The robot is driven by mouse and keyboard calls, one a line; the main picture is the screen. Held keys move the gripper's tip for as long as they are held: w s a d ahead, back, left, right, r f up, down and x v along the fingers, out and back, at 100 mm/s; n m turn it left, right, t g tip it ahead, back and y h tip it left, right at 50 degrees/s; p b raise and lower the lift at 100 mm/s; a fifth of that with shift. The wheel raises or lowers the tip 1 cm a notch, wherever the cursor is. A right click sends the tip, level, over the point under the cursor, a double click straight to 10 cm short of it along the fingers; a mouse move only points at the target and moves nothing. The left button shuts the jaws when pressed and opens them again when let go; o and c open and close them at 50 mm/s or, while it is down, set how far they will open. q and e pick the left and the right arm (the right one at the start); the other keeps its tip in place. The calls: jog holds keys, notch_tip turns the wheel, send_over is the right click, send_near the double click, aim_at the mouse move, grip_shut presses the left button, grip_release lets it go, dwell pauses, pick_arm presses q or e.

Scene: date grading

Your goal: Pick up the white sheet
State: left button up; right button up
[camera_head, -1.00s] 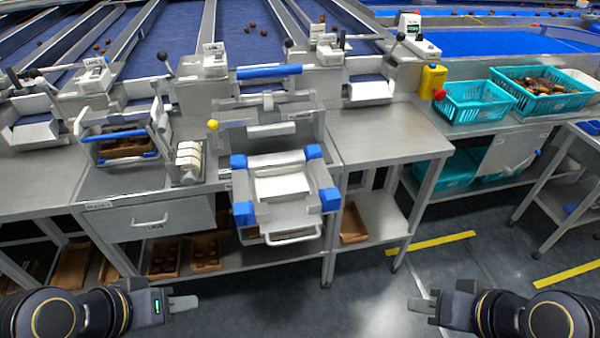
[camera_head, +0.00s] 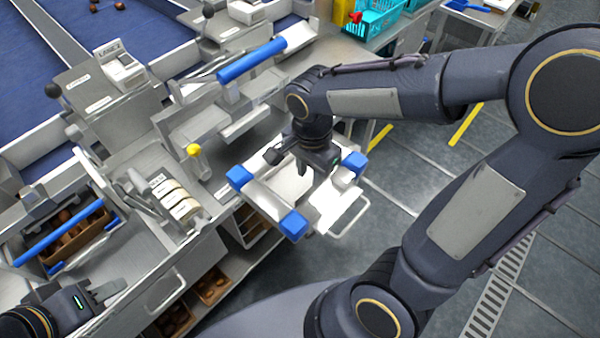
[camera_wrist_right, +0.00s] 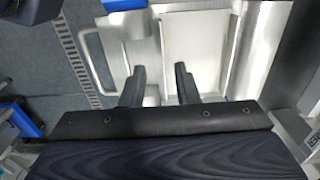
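The white sheet (camera_head: 286,184) lies flat in the metal frame with blue corner blocks (camera_head: 293,224); my right gripper covers part of it in the head view. In the right wrist view, a pale flat panel that looks like the sheet (camera_wrist_right: 196,42) lies beyond the fingertips. My right gripper (camera_head: 314,172) is over the frame, pointing down. I cannot tell the exact gap to the sheet. My left gripper (camera_head: 112,297) is at lower left, away from the sheet; its finger opening is unclear.
A blue-handled bar (camera_head: 252,60) stands behind the frame, with a yellow knob (camera_head: 194,150) to its left. White label rolls (camera_head: 176,200) stand left of the frame. A brown bin of dates (camera_head: 75,232) is farther left. A wire handle (camera_head: 350,218) juts out in front.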

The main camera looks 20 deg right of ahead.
aim_at(307, 189)
notch_tip(307, 189, down, 6)
jog(key=shift+w+a+f, duration=0.15)
jog(key=shift+f, duration=0.1)
jog(key=shift+c, duration=0.2)
grip_shut()
